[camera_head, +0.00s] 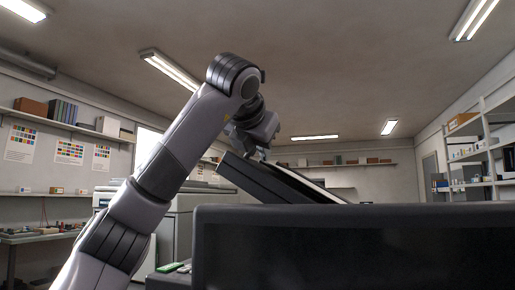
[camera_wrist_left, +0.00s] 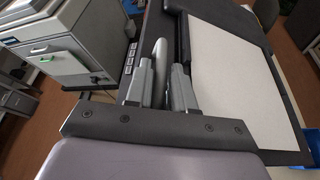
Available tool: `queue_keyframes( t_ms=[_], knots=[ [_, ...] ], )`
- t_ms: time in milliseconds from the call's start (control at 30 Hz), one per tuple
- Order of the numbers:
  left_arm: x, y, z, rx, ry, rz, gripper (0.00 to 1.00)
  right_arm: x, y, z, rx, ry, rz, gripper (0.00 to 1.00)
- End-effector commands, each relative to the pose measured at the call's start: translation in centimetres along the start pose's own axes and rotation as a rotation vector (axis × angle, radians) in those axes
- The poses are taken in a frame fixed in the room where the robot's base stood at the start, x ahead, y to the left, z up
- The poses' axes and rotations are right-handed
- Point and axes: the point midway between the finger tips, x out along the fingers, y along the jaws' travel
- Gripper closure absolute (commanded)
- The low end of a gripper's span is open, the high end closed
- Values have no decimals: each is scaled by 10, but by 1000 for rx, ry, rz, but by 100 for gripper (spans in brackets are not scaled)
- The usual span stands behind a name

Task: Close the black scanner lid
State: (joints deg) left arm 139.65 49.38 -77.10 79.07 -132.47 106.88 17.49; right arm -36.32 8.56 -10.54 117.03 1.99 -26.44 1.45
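The black scanner lid (camera_head: 262,184) stands raised and tilted in the head view, its upper edge at the left. Its pale underside panel (camera_wrist_left: 232,75) fills the right of the left wrist view, inside a dark frame. My left gripper (camera_head: 263,153) is at the lid's raised upper edge. In the left wrist view its two fingers (camera_wrist_left: 164,75) stand apart beside the lid's dark edge. A light grey rounded piece shows between them; I cannot tell whether it is gripped. My right gripper is not in view.
A large black panel (camera_head: 355,248) blocks the lower right of the head view and hides what is below the lid. A pale grey machine (camera_head: 180,225) stands behind my left arm. Shelves (camera_head: 480,150) line the walls. A green item (camera_head: 170,267) lies low at the left.

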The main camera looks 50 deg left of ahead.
Motion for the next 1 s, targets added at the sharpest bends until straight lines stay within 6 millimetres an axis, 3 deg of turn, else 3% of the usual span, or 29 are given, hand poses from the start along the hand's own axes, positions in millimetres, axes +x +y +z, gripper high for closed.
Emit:
queue_keyframes(
  t_ms=[267, 500, 600, 1000],
  knots=[
    [-9, 0, 1, 0, -3, 0, 77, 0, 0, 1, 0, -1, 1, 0],
    [-52, 0, 1, 1, -5, -1, 77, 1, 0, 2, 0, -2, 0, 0],
    [-61, 0, 0, -1, -4, 0, 77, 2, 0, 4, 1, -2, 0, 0],
    [-72, 0, 0, 0, 0, 0, 77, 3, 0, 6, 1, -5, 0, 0]
  ],
)
